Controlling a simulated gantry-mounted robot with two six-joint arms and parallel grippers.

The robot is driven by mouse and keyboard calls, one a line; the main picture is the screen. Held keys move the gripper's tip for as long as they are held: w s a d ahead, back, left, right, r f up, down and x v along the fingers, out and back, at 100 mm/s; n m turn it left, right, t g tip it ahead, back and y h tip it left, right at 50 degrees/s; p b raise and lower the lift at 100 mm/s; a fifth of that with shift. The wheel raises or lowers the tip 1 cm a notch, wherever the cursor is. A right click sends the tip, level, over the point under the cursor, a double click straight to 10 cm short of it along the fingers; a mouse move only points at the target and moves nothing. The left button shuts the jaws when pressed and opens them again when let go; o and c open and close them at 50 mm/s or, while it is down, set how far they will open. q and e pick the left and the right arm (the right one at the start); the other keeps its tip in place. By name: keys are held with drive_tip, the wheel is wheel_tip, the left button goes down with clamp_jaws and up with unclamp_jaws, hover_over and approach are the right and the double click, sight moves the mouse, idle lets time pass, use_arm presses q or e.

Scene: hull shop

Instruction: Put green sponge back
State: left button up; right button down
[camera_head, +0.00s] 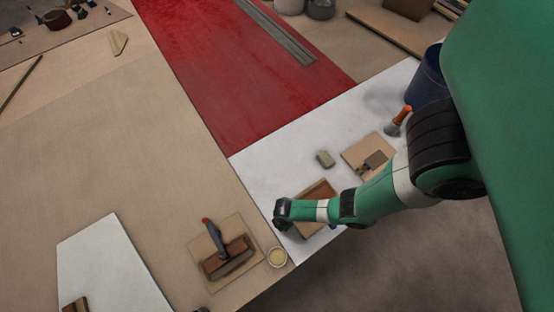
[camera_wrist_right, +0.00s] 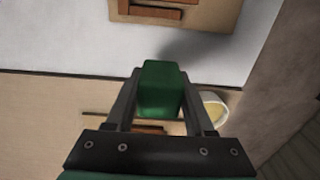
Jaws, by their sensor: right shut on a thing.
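My right gripper (camera_wrist_right: 160,78) is shut on the green sponge (camera_wrist_right: 160,92), a block held between its two fingers in the right wrist view. The sponge seems to be above the surface, near the line where the white sheet (camera_wrist_right: 60,50) meets the tan surface. In the head view my right gripper (camera_head: 282,213) is at the lower left edge of the white sheet (camera_head: 262,165). The sponge cannot be made out there. A wooden tray (camera_head: 322,188) lies partly hidden behind my right arm. My left gripper is not in view.
A cup with yellowish contents (camera_head: 277,257) stands near a wide brush (camera_head: 228,258) on a board. A small grey-green block (camera_head: 325,158), a board (camera_head: 358,148), an orange-handled brush (camera_head: 399,120) and a blue bucket (camera_head: 428,80) are farther back. The red strip (camera_head: 225,70) has clear room.

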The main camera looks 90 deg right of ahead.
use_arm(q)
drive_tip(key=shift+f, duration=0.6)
use_arm(e)
drive_tip(key=shift+w+d+f, duration=0.3)
drive_tip(key=shift+d+f, duration=0.1)
drive_tip(key=shift+f, duration=0.15)
use_arm(q)
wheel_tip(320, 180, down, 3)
drive_tip(key=b, duration=0.3)
use_arm(e)
drive_tip(key=f, duration=0.3)
drive_tip(key=shift+w+d+f, duration=0.15)
drive_tip(key=shift+d+f, duration=0.15)
drive_tip(key=shift+f, duration=0.05)
drive_tip(key=shift+f+b, duration=0.15)
drive_tip(key=shift+b, duration=0.15)
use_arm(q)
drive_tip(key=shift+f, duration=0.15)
use_arm(e)
drive_tip(key=shift+c, duration=1.3)
unclamp_jaws()
wheel_tip(320, 180, up, 12)
drive_tip(key=p, duration=1.1)
drive_tip(key=shift+r+p, duration=0.25)
drive_tip(key=shift+p, duration=0.15)
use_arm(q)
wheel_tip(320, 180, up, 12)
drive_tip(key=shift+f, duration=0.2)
use_arm(e)
drive_tip(key=shift+f, duration=0.1)
